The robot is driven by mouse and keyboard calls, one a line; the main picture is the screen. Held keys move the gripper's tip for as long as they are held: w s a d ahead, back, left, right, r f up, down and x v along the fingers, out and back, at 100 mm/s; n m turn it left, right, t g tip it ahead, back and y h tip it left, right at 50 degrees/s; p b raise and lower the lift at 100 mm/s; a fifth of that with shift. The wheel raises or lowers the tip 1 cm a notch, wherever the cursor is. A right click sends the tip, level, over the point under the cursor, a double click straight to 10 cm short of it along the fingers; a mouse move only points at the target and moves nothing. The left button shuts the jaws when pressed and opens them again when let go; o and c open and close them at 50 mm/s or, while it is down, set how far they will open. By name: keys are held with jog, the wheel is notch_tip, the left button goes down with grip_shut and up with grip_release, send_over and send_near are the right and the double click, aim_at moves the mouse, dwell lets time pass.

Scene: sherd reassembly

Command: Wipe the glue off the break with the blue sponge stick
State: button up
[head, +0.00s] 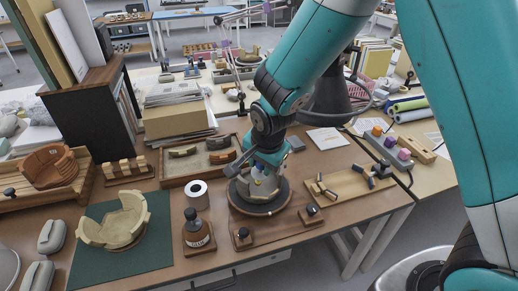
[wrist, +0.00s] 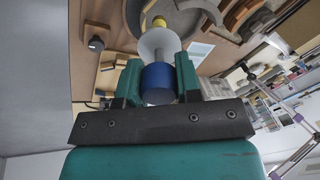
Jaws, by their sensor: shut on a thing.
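My gripper (wrist: 158,76) is shut on the blue sponge stick (wrist: 158,84), held by its blue part between the two fingers. Beyond the blue part are a pale round disc and a small yellow end, pointing away from my gripper. In the head view my gripper (head: 264,160) is low over a grey-beige broken vessel (head: 271,184) on a dark round turntable (head: 279,203). In the wrist view the vessel's curved wall (wrist: 200,12) shows close to the yellow end. I cannot tell whether they touch. No glue can be made out, and my arm hides part of the vessel.
A beige broken bowl (head: 120,222) sits on a green mat (head: 150,258). A board with several dark pieces (head: 349,186) lies right. A sherd tray (head: 176,177) lies behind.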

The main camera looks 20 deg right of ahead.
jog(key=shift+s+b+x, duration=0.15)
jog(key=shift+b+x, duration=1.5)
jog(key=shift+x, duration=0.6)
jog(key=shift+s+b+x, duration=0.15)
jog(key=shift+b+x, duration=1.45)
jog(key=shift+x, duration=0.6)
jog(key=shift+d, duration=3.15)
jog(key=p+v, duration=0.6)
jog(key=v, duration=0.2)
jog(key=shift+w+r+p, duration=0.2)
jog(key=shift+r+p, duration=0.1)
jog(key=shift+r, duration=0.05)
jog(key=shift+a, duration=0.1)
